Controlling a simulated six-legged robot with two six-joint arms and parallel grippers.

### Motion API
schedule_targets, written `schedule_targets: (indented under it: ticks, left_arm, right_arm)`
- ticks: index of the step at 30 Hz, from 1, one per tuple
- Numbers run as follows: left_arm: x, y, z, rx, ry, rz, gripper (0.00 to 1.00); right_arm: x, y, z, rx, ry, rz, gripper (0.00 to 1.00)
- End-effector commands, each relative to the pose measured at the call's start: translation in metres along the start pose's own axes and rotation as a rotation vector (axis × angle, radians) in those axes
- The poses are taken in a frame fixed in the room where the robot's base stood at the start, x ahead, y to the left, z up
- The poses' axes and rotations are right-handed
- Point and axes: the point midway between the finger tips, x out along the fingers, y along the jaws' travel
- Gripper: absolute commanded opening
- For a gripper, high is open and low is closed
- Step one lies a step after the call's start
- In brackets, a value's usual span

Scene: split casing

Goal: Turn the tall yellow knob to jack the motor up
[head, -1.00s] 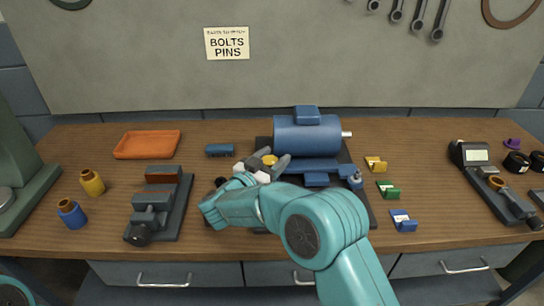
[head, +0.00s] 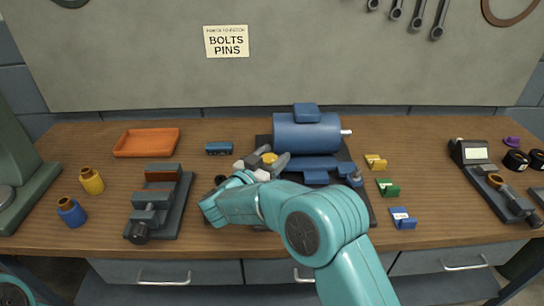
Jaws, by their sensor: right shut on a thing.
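The tall yellow knob (head: 269,158) shows its top between the fingers of my right gripper (head: 267,165). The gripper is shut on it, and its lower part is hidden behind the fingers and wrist. The blue motor (head: 306,132) lies on its side on a dark base plate (head: 357,186), just right of and behind the knob, with its pale shaft pointing right. My right arm reaches in from the bottom and covers the front of the base plate. My left gripper is not in view; only a bit of teal arm shows at the bottom left.
A dark vise (head: 155,208) stands to the left, with an orange tray (head: 147,142) behind it. Yellow, green (head: 388,188) and blue small blocks stand right of the base plate. A dark gauge device (head: 490,180) lies farther right.

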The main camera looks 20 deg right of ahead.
Motion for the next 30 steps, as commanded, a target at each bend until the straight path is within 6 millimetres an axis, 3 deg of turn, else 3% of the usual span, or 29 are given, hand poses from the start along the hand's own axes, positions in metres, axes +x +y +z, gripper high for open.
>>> schedule_targets:
  ticks: [3,4,6,17,20,30]
  left_arm:
    - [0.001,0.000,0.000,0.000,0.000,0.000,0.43]
    - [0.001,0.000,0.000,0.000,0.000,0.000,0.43]
    - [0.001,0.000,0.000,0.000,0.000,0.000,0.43]
    - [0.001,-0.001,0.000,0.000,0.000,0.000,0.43]
    - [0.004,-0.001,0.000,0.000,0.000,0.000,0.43]
    - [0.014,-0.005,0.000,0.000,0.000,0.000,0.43]
  right_arm:
    - [0.002,0.003,0.006,-0.009,-0.009,0.008,0.25]
    - [0.002,0.003,0.006,-0.009,-0.009,0.008,0.59]
    - [0.002,0.003,0.005,-0.008,-0.008,0.007,0.76]
    - [-0.006,0.000,0.002,-0.003,-0.003,0.001,0.76]
    - [-0.021,0.000,0.003,-0.002,-0.003,0.000,0.76]
    - [-0.110,0.000,0.003,-0.004,-0.003,-0.001,0.76]
